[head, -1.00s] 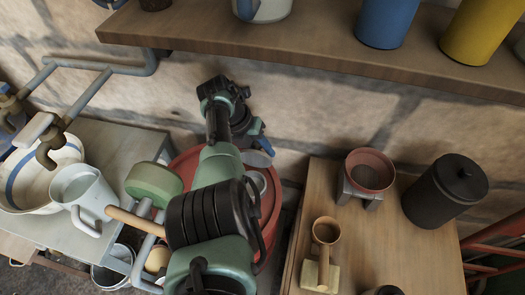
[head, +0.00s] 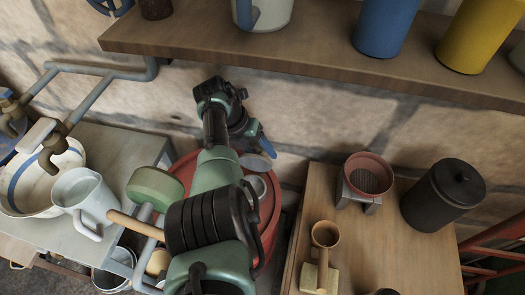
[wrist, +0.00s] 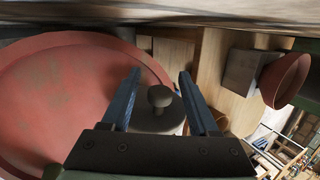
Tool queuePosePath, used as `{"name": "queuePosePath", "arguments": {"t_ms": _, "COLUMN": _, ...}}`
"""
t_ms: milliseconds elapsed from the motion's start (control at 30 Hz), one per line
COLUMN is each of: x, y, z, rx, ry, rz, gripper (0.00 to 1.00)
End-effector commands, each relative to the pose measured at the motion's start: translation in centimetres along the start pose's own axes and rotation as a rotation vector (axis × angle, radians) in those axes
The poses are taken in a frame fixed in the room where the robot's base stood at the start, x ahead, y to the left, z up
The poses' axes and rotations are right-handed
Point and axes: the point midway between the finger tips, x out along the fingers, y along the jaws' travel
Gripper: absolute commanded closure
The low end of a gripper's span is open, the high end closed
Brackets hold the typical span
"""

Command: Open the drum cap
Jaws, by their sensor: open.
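The red drum (head: 268,212) stands in the middle of the head view, partly hidden behind my arm; it fills the left of the wrist view (wrist: 65,95). A grey disc, which looks like the drum cap (head: 257,162), shows just above a round pale opening (head: 258,187) on the drum and appears tilted up from it. In the wrist view the grey cap with its round knob (wrist: 160,97) lies between my blue fingers. My gripper (wrist: 160,74) is open, with a finger on each side of the knob. Whether a finger touches the cap cannot be told.
A wooden table (head: 400,235) at right holds a red bowl on a stand (head: 368,175), a black canister (head: 445,192) and a small scoop (head: 325,235). A shelf (head: 290,55) runs above. At left, a bench holds a pitcher (head: 85,195) and a basin (head: 40,180).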

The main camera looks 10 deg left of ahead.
Motion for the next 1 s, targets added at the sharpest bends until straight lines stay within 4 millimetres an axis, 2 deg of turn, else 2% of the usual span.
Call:
{"name": "queuePosePath", "arguments": {"t_ms": 33, "x": -1.5, "y": -0.2, "z": 0.1, "rx": -0.001, "ry": -0.004, "rz": 0.002, "gripper": 0.39}}
{"name": "queuePosePath", "arguments": {"t_ms": 200, "x": -5.2, "y": -0.2, "z": 0.1, "rx": -0.001, "ry": -0.004, "rz": 0.002, "gripper": 0.39}}
{"name": "queuePosePath", "arguments": {"t_ms": 333, "x": -7.6, "y": -0.1, "z": 0.1, "rx": 0.0, "ry": -0.003, "rz": 0.002, "gripper": 0.39}}
{"name": "queuePosePath", "arguments": {"t_ms": 500, "x": -9.7, "y": 0.0, "z": 0.0, "rx": 0.0, "ry": -0.001, "rz": 0.001, "gripper": 0.39}}
{"name": "queuePosePath", "arguments": {"t_ms": 667, "x": -10.5, "y": 0.0, "z": 0.0, "rx": 0.0, "ry": 0.0, "rz": 0.001, "gripper": 0.39}}
{"name": "queuePosePath", "arguments": {"t_ms": 1000, "x": -10.5, "y": 0.0, "z": 0.0, "rx": 0.0, "ry": 0.0, "rz": 0.0, "gripper": 0.39}}
